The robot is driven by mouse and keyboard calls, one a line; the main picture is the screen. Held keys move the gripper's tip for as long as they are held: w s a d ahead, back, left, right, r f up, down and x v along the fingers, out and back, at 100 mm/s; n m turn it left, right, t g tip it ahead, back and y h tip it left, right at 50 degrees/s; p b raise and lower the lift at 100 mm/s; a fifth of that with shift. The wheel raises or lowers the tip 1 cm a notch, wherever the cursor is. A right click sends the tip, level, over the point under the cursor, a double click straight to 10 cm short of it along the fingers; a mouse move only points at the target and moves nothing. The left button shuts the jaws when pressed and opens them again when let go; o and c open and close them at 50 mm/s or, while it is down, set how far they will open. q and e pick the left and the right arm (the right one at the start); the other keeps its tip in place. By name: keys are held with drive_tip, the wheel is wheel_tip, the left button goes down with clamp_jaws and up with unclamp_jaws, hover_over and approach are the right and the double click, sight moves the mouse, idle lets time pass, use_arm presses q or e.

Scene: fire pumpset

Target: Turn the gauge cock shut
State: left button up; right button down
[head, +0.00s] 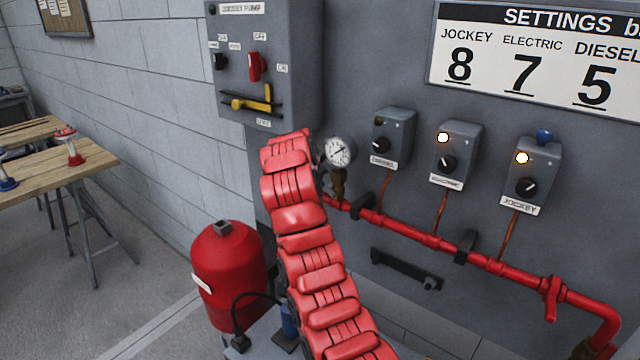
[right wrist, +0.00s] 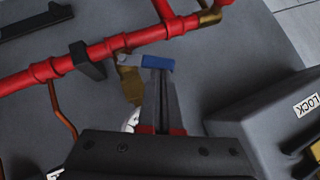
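The pressure gauge (head: 340,151) stands on a brass gauge cock (head: 339,184) above the red pipe. In the right wrist view the brass cock (right wrist: 130,86) shows with a lever in a blue sleeve (right wrist: 158,63), lying roughly crosswise to the cock's body. My right gripper (right wrist: 158,72) has its two fingers close together, tips at the blue sleeve; I cannot tell whether they press on it. The sleeve does not lie clearly between the fingers. In the head view my red right arm hides this gripper and the lever. My left gripper is not in view.
The jockey pump controller (head: 265,60) with its yellow handle juts out left of the gauge. The red pipe (head: 430,240) runs right, below several switch boxes (head: 455,153). A red tank (head: 228,275) stands lower left. A wooden table (head: 75,170) is at far left.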

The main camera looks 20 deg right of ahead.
drive_tip(key=shift+w+a+f+g+b, duration=0.15)
drive_tip(key=shift+w+a+f+b, duration=0.2)
drive_tip(key=shift+w+f+b, duration=0.35)
drive_tip(key=shift+w+a+f+g+b, duration=0.15)
drive_tip(key=shift+w+a+f+b, duration=0.2)
drive_tip(key=shift+b, duration=0.65)
drive_tip(key=shift+r, duration=0.1)
